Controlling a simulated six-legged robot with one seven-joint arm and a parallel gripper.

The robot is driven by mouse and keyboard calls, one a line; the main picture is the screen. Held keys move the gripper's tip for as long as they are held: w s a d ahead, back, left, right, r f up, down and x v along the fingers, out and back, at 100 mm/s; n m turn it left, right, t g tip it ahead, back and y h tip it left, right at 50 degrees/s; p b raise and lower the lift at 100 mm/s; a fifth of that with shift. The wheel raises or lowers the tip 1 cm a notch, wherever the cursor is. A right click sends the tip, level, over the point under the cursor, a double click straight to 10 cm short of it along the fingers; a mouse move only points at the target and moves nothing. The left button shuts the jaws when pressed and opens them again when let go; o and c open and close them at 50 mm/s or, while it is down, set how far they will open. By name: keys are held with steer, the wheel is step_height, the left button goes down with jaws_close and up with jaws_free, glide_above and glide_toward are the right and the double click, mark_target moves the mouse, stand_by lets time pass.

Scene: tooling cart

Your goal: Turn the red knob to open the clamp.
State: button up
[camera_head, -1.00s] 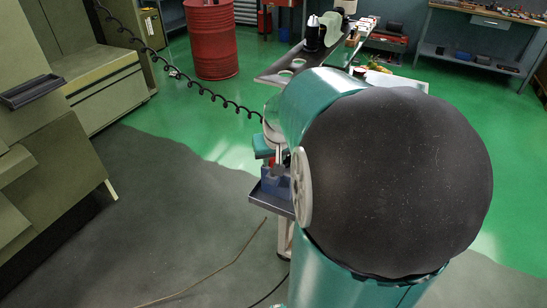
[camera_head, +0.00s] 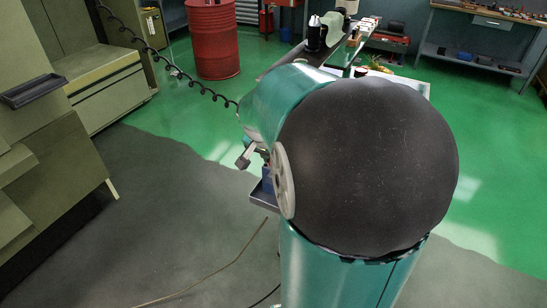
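The red knob is not visible; my arm's large dark joint and teal links cover the middle of the view. A small blue part (camera_head: 267,181), perhaps the base of the clamp, shows at the left edge of my arm, above the cart's grey tray corner (camera_head: 262,198). The rest of the clamp is hidden. A grey end piece of my gripper (camera_head: 246,156) sticks out to the left of my arm, just above and left of the blue part. I cannot tell whether its fingers are apart or hold anything.
The cart's upper shelf (camera_head: 285,58) holds a dark bottle (camera_head: 314,36) behind my arm. A red barrel (camera_head: 212,40) stands at the back left. A green cabinet (camera_head: 50,165) is at left.

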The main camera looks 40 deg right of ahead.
steer(key=m, duration=0.1)
steer(key=m+g, duration=0.1)
steer(key=m, duration=0.2)
steer(key=shift+w+m+g+h, duration=0.25)
steer(key=shift+m+g+h, duration=0.05)
steer(key=shift+w+m+g, duration=0.1)
steer(key=shift+m+g, duration=0.7)
steer(key=shift+m, duration=1.1)
steer(key=o, duration=1)
steer(key=v, duration=1.3)
steer(key=shift+d+r, duration=0.1)
steer(key=shift+r, duration=0.4)
